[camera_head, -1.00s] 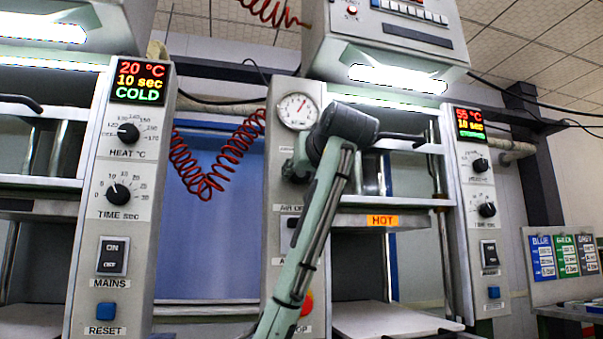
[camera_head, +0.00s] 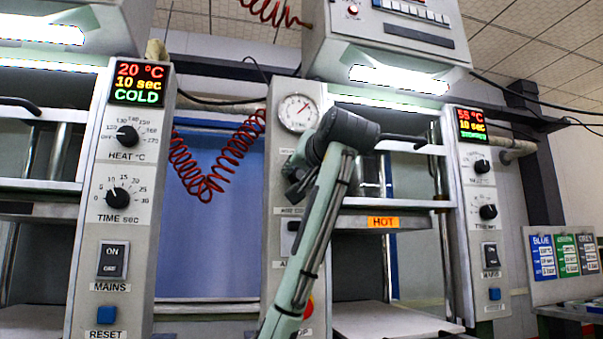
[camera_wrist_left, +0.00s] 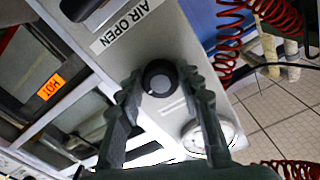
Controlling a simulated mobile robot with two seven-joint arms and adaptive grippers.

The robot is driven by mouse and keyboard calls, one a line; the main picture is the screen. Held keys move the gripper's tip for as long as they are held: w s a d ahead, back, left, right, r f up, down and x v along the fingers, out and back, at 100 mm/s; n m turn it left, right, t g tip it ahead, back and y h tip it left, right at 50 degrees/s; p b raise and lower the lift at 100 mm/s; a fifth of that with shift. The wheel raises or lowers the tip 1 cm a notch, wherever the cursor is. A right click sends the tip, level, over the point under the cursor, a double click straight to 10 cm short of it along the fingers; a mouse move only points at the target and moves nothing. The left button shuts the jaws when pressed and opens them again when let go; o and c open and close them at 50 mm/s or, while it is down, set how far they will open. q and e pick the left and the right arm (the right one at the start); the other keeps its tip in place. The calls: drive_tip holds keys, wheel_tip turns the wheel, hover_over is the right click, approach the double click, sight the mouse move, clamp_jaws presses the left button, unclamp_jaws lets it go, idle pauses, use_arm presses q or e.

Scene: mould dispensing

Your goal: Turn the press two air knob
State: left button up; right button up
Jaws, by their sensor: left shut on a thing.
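The air knob (camera_wrist_left: 159,77) is a round black knob with a grey face on a light grey panel, beside the "AIR OPEN" label, in the left wrist view. My left gripper (camera_wrist_left: 160,84) has one finger on each side of it and is shut on it. In the head view my left gripper (camera_head: 294,182) is at the middle press column (camera_head: 281,250), below the pressure gauge (camera_head: 298,113), and hides the knob. The right press display (camera_head: 472,125) reads 55 °C and 10 sec. My right gripper is not in view.
An orange HOT label (camera_head: 383,222) marks the right press. A red coiled hose (camera_head: 205,180) hangs left of the column. The left press display (camera_head: 138,83) reads 20 °C, 10 sec, COLD. A red button (camera_head: 308,308) is partly hidden behind my arm.

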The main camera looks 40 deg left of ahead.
use_arm(q)
drive_tip(key=shift+m, duration=0.7)
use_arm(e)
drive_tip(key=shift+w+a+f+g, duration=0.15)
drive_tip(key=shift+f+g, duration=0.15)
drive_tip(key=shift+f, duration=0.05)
use_arm(q)
drive_tip(key=o, duration=1.1)
drive_tip(key=shift+o, duration=0.2)
drive_tip(key=shift+d, duration=0.1)
drive_tip(key=v, duration=1.2)
drive_tip(key=shift+s, duration=0.1)
